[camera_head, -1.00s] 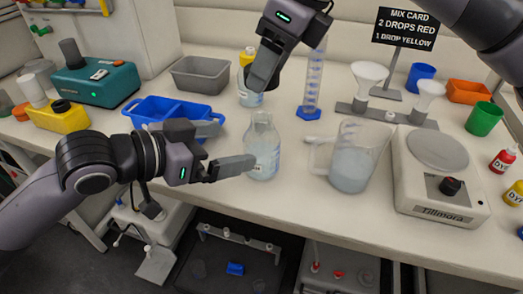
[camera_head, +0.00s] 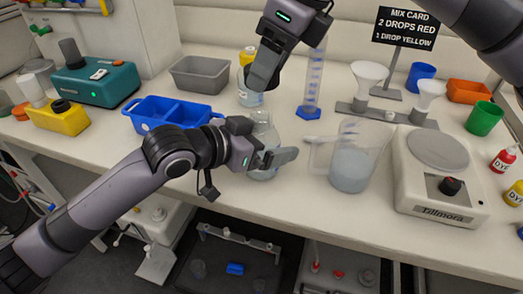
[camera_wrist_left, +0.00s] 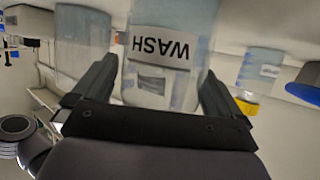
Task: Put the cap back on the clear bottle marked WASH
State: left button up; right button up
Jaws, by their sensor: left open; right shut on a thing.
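The clear WASH bottle (camera_head: 262,133) stands upright on the bench, its neck uncapped. Its label shows upside down in the left wrist view, where the bottle (camera_wrist_left: 163,85) sits between the open fingers of my left gripper (camera_wrist_left: 158,78). In the head view my left gripper (camera_head: 278,158) is around the bottle's lower part and hides some of it. I cannot tell whether the fingers touch it. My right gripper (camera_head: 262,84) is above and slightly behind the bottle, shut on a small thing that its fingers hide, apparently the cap.
A yellow-capped bottle (camera_head: 249,97) stands behind my right gripper. A clear beaker (camera_head: 352,167) stands close to the right. A blue tray (camera_head: 150,122) is on the left, with a grey bin (camera_head: 198,85) behind it. A balance (camera_head: 437,195) stands further right.

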aim_at(274, 85)
pick_arm(q)
jog(key=c, duration=1.4)
jog(key=shift+c, duration=0.2)
pick_arm(e)
jog(key=shift+f, duration=2.5)
